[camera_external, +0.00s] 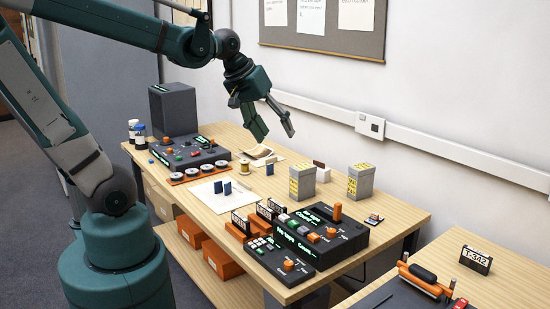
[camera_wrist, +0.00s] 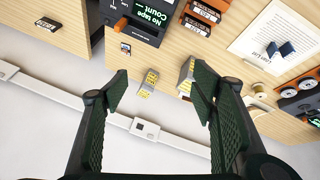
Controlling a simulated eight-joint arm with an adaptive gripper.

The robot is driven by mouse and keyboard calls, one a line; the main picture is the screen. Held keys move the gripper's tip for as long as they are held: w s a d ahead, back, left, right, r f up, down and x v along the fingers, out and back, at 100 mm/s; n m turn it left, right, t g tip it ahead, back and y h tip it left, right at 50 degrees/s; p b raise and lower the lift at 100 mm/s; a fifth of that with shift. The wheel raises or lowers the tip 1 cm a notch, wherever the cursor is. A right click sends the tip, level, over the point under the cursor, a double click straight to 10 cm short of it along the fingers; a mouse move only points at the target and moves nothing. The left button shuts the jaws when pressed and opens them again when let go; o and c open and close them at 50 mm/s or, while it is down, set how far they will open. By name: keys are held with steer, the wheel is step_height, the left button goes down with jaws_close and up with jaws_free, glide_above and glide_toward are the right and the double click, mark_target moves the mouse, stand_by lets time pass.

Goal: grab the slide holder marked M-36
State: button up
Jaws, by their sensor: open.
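No marking M-36 is legible in either view, so I cannot tell which thing bears it. Small orange-and-black holders with white-lettered labels stand on the table: one (camera_external: 240,223) beside the front console and others (camera_external: 269,209) just behind it. Two also show in the wrist view (camera_wrist: 202,12) at the top, their lettering too small to read. A black label holder (camera_external: 476,260) on the separate right table seems to read T-342. My gripper (camera_external: 277,132) is open and empty, high above the back of the main table; its fingers also show in the wrist view (camera_wrist: 160,88).
Two grey boxes with yellow labels (camera_external: 302,182) (camera_external: 361,182) stand upright near the table's back edge. Black consoles (camera_external: 320,232) fill the front right. A white sheet (camera_external: 212,196) with small blue pieces lies at the middle left. A wall rail (camera_external: 420,146) runs behind the table.

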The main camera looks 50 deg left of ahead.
steer(key=w+d+f+n+g, duration=0.2)
steer(key=w+d+n, duration=0.15)
steer(key=w, duration=0.65)
steer(key=n+g+h+b, duration=0.1)
steer(key=n+g+h, duration=0.25)
steer(key=n, duration=0.85)
glide_above(375, 214)
steer(key=a, duration=0.3)
step_height(375, 214, down, 22)
steer(key=shift+s+f, duration=0.15)
steer(key=shift+x, duration=0.85)
steer(key=shift+f, duration=0.4)
steer(key=shift+b+x, duration=0.75)
steer(key=shift+x, duration=1.9)
